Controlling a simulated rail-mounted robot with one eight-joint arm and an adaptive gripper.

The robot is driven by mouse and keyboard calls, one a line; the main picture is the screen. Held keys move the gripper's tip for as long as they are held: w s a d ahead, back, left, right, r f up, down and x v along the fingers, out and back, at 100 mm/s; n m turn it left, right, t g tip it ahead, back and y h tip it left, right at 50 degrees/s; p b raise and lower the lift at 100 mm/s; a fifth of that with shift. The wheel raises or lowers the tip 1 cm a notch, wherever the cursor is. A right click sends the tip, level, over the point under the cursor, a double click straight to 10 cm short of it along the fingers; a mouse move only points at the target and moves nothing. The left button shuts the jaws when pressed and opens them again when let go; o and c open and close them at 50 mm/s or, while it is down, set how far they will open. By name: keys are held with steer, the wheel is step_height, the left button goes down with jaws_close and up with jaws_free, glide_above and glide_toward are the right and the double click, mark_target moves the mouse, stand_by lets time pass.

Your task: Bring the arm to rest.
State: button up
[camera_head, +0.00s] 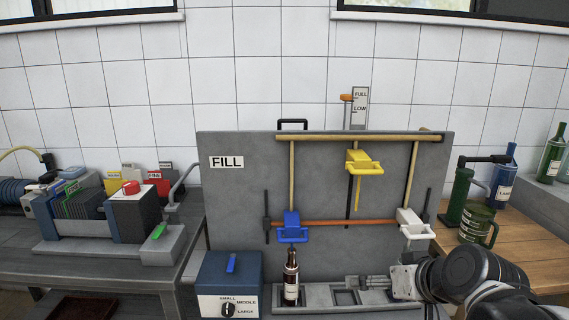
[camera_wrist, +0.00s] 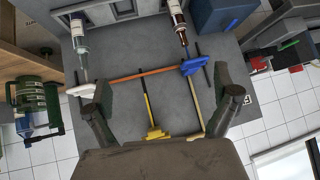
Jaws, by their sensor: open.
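My gripper (camera_wrist: 165,108) shows in the wrist view with its two dark fingers spread wide apart. Nothing is between them; the grey panel and its rods show beyond. In the head view my dark arm (camera_head: 482,272) reaches in at the lower right, in front of the rack's right end and the table edge. I cannot make out the fingertips there.
A grey FILL panel (camera_head: 228,198) carries blue (camera_head: 291,226), yellow (camera_head: 365,162) and white (camera_head: 412,224) valves. A brown bottle (camera_head: 291,278) stands below the blue valve. A clear bottle (camera_wrist: 80,36) is near the white one. A green mug (camera_head: 477,225) stands right.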

steer(key=s+r+m+g+h+p, duration=0.1)
steer(key=s+r+g+h+p, duration=0.1)
steer(key=s, duration=0.9)
steer(key=shift+d+h, duration=0.2)
steer(key=shift+h, duration=0.2)
